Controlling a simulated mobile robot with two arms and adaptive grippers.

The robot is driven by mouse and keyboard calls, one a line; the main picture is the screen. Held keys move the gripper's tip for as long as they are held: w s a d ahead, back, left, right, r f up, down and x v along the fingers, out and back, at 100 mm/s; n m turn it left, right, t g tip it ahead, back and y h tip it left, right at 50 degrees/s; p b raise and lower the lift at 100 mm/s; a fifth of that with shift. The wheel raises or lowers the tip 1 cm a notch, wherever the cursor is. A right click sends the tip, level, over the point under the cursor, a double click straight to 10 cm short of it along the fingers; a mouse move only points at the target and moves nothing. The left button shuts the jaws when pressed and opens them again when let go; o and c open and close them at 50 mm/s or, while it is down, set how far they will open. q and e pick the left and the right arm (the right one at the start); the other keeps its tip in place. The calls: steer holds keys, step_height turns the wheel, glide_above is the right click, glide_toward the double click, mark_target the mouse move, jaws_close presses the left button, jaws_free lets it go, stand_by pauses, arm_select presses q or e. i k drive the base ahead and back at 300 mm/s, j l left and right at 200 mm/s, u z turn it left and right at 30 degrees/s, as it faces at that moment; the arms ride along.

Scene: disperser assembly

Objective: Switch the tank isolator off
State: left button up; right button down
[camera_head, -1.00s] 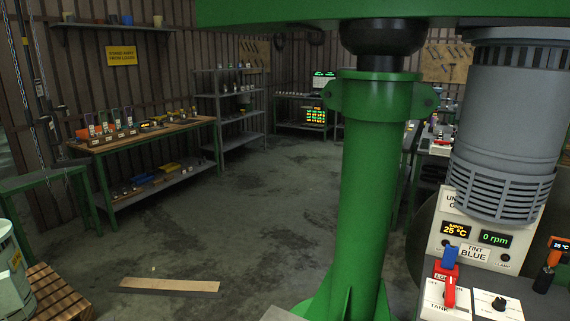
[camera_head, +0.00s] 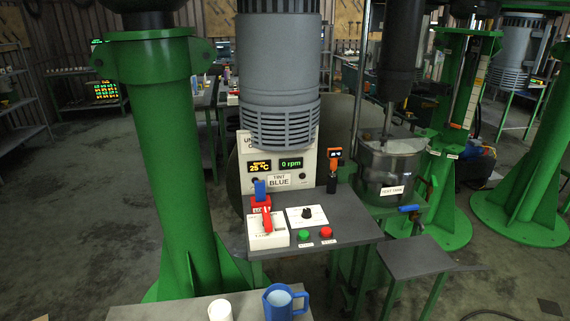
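The tank isolator (camera_head: 268,239) is a white box at the left end of a grey control shelf, below the display panel. Its red handle (camera_head: 266,220) stands roughly upright, leaning slightly. A red piece with a blue top (camera_head: 260,190) sits just behind the handle; I cannot tell whether it touches it. The lettering on the box is too small to read now. Neither of my grippers is in view.
Beside the isolator are a black knob (camera_head: 307,213), a green button (camera_head: 304,235) and a red button (camera_head: 326,232). An orange-topped handheld device (camera_head: 335,160) stands behind. A blue mug (camera_head: 281,303) and white cup (camera_head: 220,311) stand in front. A steel tank (camera_head: 391,168) is right.

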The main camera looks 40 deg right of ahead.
mark_target(266, 222)
steer(key=z, duration=1.3)
steer(key=l+u, duration=0.3)
steer(key=l, duration=0.45)
steer(key=k+l+u, duration=0.1)
steer(key=l+u, duration=0.25)
steer(key=l, duration=0.4)
steer(key=i+l+u, duration=0.5)
steer(key=l, duration=0.2)
steer(key=l+u, duration=0.25)
steer(key=i+l+u, duration=0.25)
steer(key=l, duration=0.3)
steer(key=i+l+u, duration=0.15)
steer(key=i+l, duration=0.2)
steer(key=l, duration=0.15)
